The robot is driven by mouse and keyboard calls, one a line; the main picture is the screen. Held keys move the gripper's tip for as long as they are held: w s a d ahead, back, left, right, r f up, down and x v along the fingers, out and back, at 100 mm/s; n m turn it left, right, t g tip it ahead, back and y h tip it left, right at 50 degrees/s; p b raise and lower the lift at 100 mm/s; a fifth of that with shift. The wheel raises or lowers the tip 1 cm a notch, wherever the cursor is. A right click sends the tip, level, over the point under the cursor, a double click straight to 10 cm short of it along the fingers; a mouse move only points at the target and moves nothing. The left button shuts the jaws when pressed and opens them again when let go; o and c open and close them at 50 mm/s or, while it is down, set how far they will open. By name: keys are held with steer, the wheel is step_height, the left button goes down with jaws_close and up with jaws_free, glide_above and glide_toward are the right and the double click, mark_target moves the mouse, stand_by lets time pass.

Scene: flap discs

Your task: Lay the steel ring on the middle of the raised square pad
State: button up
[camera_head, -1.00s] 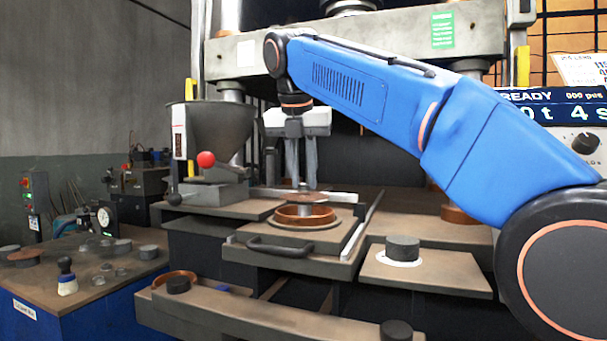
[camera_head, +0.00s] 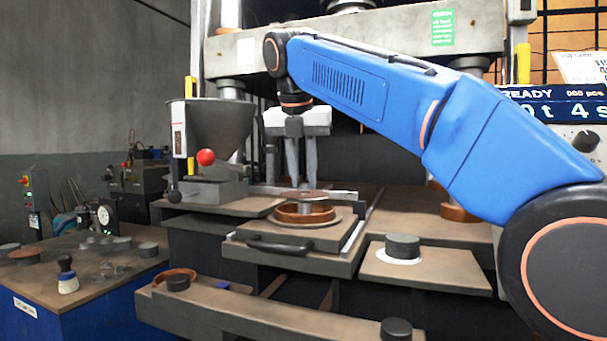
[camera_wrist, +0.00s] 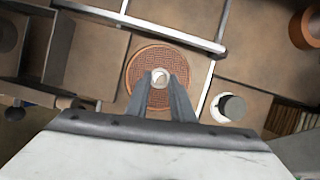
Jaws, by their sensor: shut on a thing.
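My gripper (camera_wrist: 160,82) is shut on a small pale metallic piece (camera_wrist: 160,76), which looks like the steel ring. In the wrist view it sits over the middle of a round reddish-brown mesh disc (camera_wrist: 137,72). In the head view my gripper (camera_head: 303,187) points down just above the brown disc and an orange-brown round mould (camera_head: 304,217). The mould stands on a square plate with a handle (camera_head: 330,240). Whether the held piece touches the disc is unclear. I cannot tell for certain which surface is the raised square pad.
A black cylinder (camera_head: 402,246) stands on a white ring on the right-hand plate (camera_head: 445,270). A front ledge (camera_head: 240,313) carries another ring and black cylinders. A blue bench (camera_head: 90,305) stands further left.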

steer(key=shift+f, duration=0.35)
stand_by(0.7)
steer(key=o, duration=1.1)
